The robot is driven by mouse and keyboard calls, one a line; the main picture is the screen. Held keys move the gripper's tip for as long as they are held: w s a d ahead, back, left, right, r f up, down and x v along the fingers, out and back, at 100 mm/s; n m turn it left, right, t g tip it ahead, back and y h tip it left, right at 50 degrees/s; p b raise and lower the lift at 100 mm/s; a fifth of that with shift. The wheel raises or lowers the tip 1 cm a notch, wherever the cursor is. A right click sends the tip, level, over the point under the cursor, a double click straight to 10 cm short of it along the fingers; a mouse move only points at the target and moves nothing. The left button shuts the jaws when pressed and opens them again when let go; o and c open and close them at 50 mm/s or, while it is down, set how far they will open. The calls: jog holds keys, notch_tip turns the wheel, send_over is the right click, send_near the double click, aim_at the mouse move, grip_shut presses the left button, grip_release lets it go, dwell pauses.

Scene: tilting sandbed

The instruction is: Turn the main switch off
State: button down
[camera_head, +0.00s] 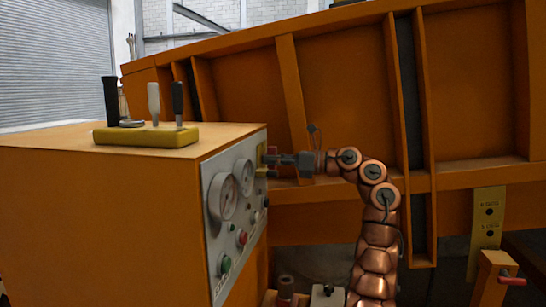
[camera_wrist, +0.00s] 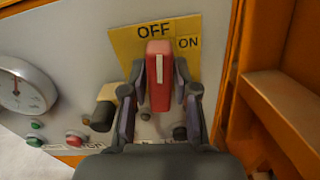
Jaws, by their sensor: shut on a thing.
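The main switch (camera_wrist: 159,62) is a red handle with a white line, in front of a yellow plate (camera_wrist: 128,45) marked OFF and ON. In the wrist view its white line points up, toward the OFF lettering; ON is to the right. My gripper (camera_wrist: 160,98) has one finger on each side of the red handle and is shut on it. In the head view my gripper (camera_head: 279,159) reaches from the right to the panel's far edge, where the switch is small and partly hidden.
The grey panel (camera_head: 217,258) on the orange cabinet (camera_head: 110,215) carries gauges and buttons. In the wrist view a black knob (camera_wrist: 103,117) is close to the left finger. An orange frame (camera_wrist: 270,100) stands close on the right. Levers (camera_head: 153,103) stand on the cabinet top.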

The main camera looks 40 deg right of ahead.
dwell(0.3)
jog(key=c, duration=1)
grip_release()
jog(key=v, duration=1.2)
